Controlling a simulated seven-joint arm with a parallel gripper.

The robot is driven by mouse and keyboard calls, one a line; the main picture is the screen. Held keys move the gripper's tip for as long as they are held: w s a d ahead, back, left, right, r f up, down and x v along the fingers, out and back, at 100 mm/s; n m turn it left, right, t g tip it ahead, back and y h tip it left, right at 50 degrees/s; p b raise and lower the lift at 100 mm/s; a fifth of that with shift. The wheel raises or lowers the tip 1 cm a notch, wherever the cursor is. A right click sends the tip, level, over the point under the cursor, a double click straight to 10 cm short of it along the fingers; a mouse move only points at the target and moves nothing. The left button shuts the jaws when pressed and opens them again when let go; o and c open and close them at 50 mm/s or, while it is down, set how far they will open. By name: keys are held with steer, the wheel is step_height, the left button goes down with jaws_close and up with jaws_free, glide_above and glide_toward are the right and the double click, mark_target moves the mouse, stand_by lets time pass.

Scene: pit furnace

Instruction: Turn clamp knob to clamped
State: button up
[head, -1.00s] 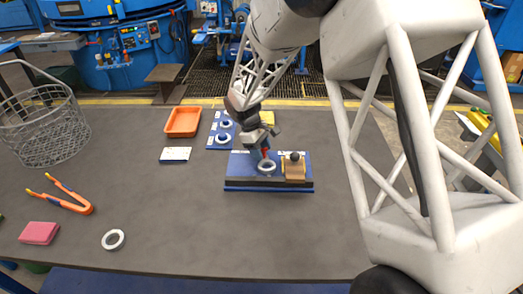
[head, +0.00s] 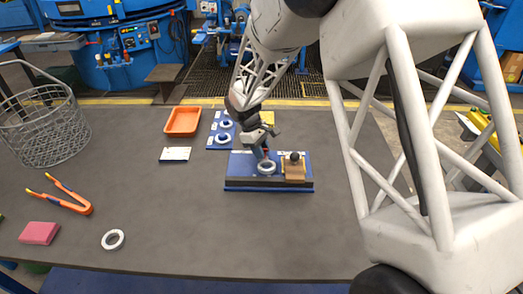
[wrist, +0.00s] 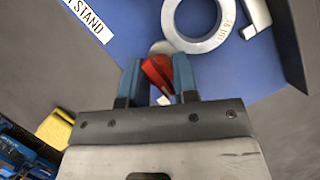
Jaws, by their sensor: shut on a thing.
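The red clamp knob (wrist: 158,72) sits between my gripper's two blue fingers (wrist: 157,82) in the wrist view. My gripper is shut on it, and the knob looks slanted between the fingers. In the head view my gripper (head: 264,153) reaches down to the back of the blue stand (head: 240,185); the knob there is mostly hidden. A grey metal ring (head: 266,174) lies on the stand just in front of the gripper. It also shows beyond the fingers in the wrist view (wrist: 177,38). The knob's marking cannot be read.
A tan block (head: 295,175) with a black ball stands right of the ring. A blue board (head: 213,142) with rings, an orange tray (head: 183,121) and a white card (head: 175,154) lie to the left. Tongs (head: 68,205), a wire basket (head: 45,130) and a loose ring (head: 113,240) are farther left.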

steer(key=shift+m, duration=0.4)
steer(key=m, duration=0.2)
steer(key=m+g+y, duration=0.1)
steer(key=m, duration=0.2)
steer(key=shift+w+d+g+y, duration=0.1)
steer(key=shift+g+y, duration=0.2)
steer(key=shift+o, duration=0.7)
steer(key=shift+m+y, duration=0.6)
steer(key=shift+m, duration=1.2)
steer(key=shift+g, duration=0.3)
steer(key=o, duration=0.8)
steer(key=shift+c, duration=0.2)
steer(key=v, duration=0.7)
steer(key=shift+r, duration=0.4)
